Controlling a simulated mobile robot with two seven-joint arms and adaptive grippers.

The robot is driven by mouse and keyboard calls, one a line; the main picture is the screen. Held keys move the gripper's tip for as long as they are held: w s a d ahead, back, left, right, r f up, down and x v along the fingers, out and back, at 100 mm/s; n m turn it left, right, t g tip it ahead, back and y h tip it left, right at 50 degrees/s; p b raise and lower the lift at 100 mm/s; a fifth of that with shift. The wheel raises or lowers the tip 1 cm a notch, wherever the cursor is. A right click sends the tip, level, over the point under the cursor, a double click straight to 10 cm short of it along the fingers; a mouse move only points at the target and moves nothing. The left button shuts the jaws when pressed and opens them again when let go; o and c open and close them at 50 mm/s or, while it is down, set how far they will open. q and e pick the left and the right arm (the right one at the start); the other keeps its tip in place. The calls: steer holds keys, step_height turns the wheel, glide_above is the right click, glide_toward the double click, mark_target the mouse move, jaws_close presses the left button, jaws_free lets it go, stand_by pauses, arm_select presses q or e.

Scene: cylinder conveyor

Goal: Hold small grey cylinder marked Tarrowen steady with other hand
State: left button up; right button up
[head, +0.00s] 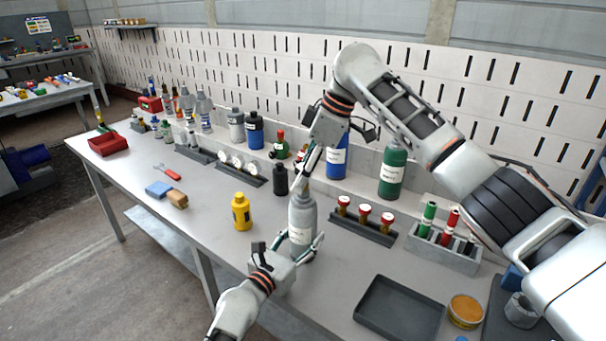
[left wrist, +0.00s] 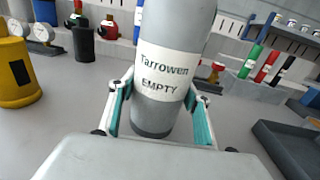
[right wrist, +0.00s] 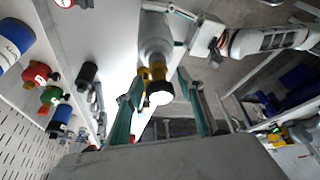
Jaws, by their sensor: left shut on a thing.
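The small grey cylinder (head: 302,218) stands upright on the workbench. Its white label reads "Tarrowen EMPTY" in the left wrist view (left wrist: 168,45). My left gripper (head: 300,241) is shut on the cylinder, one finger on each side of its lower body. Its fingers also show in the left wrist view (left wrist: 160,112). My right gripper (head: 308,172) points down over the cylinder's top. In the right wrist view its fingers (right wrist: 160,108) stand apart, with the brass valve and its dark, white-faced knob (right wrist: 158,92) between them. I see no clear finger contact with the valve.
A yellow cylinder (head: 241,212) stands left and a black one (head: 280,180) behind. Blue (head: 337,160) and green (head: 392,173) cylinders stand at the back. A rack of red-topped valves (head: 364,219), a dark tray (head: 398,308) and a grey rack (head: 440,245) lie right.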

steer(key=shift+r, duration=1.25)
steer(key=m+t, duration=0.1)
steer(key=m, duration=0.3)
steer(key=shift+m+t, duration=0.3)
steer(key=shift+t, duration=0.1)
steer(key=shift+m+h, duration=0.4)
steer(key=shift+m, duration=0.3)
steer(key=m+t+h, duration=0.1)
steer(key=m, duration=0.2)
steer(key=shift+m, duration=0.4)
steer(key=shift+m+t+h, duration=0.4)
steer(key=shift+m, duration=0.7)
